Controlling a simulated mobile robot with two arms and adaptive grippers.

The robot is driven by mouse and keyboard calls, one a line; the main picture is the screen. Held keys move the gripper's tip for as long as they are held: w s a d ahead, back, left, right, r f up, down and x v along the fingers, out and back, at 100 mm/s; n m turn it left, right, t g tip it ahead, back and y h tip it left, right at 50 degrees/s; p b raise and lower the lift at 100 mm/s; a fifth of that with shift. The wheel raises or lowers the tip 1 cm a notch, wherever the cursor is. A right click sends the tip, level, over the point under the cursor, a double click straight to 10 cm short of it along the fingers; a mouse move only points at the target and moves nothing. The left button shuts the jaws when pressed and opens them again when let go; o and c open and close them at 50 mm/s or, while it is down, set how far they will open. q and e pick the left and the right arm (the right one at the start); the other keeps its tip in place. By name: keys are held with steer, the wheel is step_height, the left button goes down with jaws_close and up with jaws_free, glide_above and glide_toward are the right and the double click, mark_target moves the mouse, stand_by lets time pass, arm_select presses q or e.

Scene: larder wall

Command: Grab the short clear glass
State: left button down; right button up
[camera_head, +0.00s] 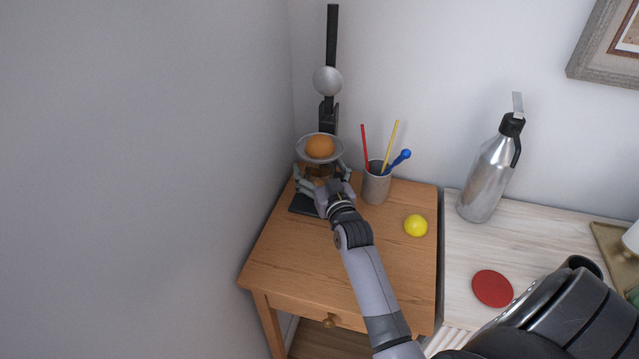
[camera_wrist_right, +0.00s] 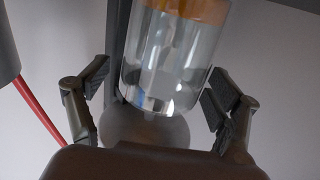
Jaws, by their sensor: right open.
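The short clear glass (camera_wrist_right: 172,65) shows in the right wrist view, which is upside down. It stands between the two fingers of my right gripper (camera_wrist_right: 155,100), under the grey bowl of the juicer (camera_wrist_right: 145,130). The fingers are open, with a clear gap on the left of the picture and little room on the right. In the head view my right gripper (camera_head: 321,184) reaches in at the juicer's base, below the bowl (camera_head: 320,149) that holds an orange (camera_head: 319,146). The gripper largely hides the glass there. My left gripper is not in view.
A grey cup (camera_head: 376,188) with pencils and a blue-tipped stick stands just right of the gripper. A yellow ball (camera_head: 415,225) lies on the wooden table (camera_head: 285,275). A steel bottle (camera_head: 490,170) and a red disc (camera_head: 492,288) are on the pale surface.

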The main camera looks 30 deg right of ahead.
steer(key=shift+c, duration=0.4)
steer(key=c, duration=1.3)
steer(key=shift+c, duration=0.8)
steer(key=shift+r, duration=0.25)
